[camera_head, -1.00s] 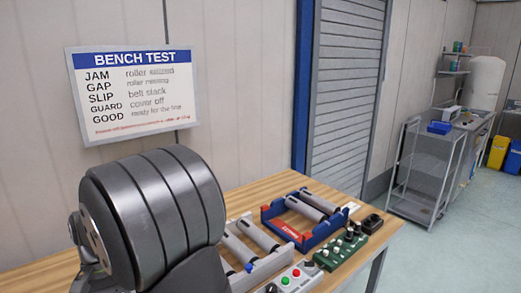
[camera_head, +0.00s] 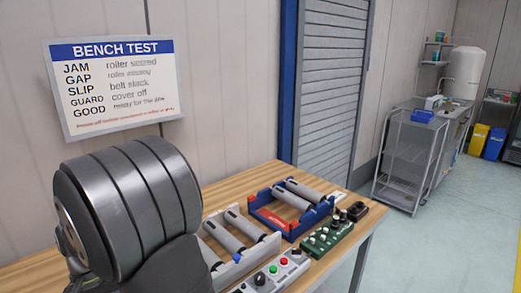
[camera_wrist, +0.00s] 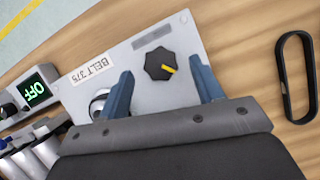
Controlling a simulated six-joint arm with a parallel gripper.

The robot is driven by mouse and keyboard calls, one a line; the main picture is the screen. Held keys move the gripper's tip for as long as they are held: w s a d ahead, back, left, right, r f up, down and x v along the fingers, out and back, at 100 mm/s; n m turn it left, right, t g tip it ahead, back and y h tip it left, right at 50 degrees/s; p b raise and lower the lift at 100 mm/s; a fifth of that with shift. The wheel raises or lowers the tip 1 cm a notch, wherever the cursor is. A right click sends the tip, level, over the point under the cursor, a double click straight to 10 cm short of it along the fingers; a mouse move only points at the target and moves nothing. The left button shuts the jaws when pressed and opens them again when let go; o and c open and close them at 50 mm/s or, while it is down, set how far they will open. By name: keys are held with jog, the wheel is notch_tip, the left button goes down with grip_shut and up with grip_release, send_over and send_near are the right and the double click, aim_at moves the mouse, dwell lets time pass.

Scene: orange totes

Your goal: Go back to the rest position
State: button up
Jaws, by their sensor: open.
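My gripper (camera_wrist: 162,86) shows in the wrist view, with its two blue fingers spread apart and nothing held between them. Beyond the fingers is a light grey panel (camera_wrist: 125,60) labelled "BELT", with a black knob (camera_wrist: 159,64) that has a yellow pointer mark. The knob shows in the gap between the fingers; whether they touch the panel I cannot tell. The gripper does not show in the head view, where my large grey arm link fills the lower left.
The wrist view shows a black loop (camera_wrist: 285,78) and an "OFF" display (camera_wrist: 38,89). A wire cart (camera_head: 408,155) stands right.

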jog(key=v, duration=1.6)
jog(key=x, duration=1.7)
jog(key=shift+s+d+f, duration=0.1)
jog(key=shift+f, duration=0.1)
jog(key=shift+f+n, duration=0.15)
jog(key=shift+n, duration=0.25)
jog(key=n+t+h, duration=0.1)
jog(key=n, duration=0.4)
jog(key=shift+s+n+t+h, duration=0.2)
jog(key=shift+n+t+h, duration=0.1)
jog(key=shift+t+h, duration=0.1)
jog(key=n+t, duration=0.1)
jog(key=n, duration=0.2)
jog(key=shift+s+a, duration=0.1)
jog(key=shift+a, duration=0.1)
jog(key=n+t, duration=0.1)
jog(key=n, duration=0.3)
jog(key=shift+s+t, duration=0.1)
jog(key=shift+t, duration=0.3)
